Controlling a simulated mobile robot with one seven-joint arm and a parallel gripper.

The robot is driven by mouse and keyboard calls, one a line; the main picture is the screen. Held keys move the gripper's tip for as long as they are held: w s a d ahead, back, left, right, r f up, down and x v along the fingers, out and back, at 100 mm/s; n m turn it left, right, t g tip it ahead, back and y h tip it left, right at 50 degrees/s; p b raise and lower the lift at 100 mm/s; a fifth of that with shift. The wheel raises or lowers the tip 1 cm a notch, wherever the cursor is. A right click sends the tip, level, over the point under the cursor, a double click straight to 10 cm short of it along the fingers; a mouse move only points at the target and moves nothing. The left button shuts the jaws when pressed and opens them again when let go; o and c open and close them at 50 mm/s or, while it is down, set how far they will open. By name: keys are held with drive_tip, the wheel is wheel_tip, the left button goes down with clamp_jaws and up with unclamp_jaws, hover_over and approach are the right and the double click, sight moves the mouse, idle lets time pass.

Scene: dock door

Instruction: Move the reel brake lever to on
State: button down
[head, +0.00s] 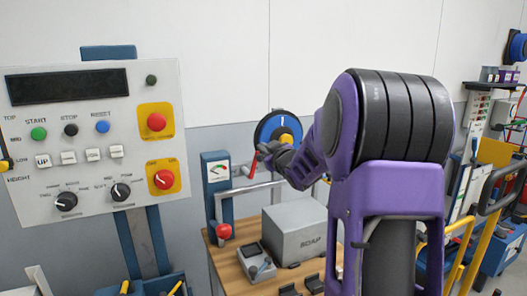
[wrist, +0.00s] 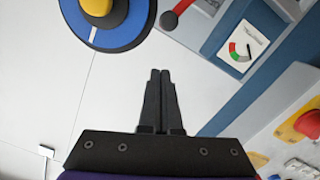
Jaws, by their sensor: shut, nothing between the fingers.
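A red lever (head: 251,167) stands between the blue reel (head: 266,132) and the gauge panel (head: 216,171) in the head view. I take it to be the reel brake lever. My gripper (head: 262,148) is shut and empty, in front of the reel and close to the lever's upper end. In the wrist view the closed fingertips (wrist: 160,72) are apart from the lever's end. No on or off marking is legible near the lever.
A control panel (head: 90,140) with buttons and knobs stands left. Below are a wooden bench (head: 228,264), a grey box (head: 296,232), a small grey device (head: 256,262) and a red knob (head: 224,231). Yellow rails (head: 489,240) stand right.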

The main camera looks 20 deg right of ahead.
drive_tip(key=s, duration=0.6)
drive_tip(key=shift+s+a+r, duration=0.15)
drive_tip(key=shift+a, duration=0.1)
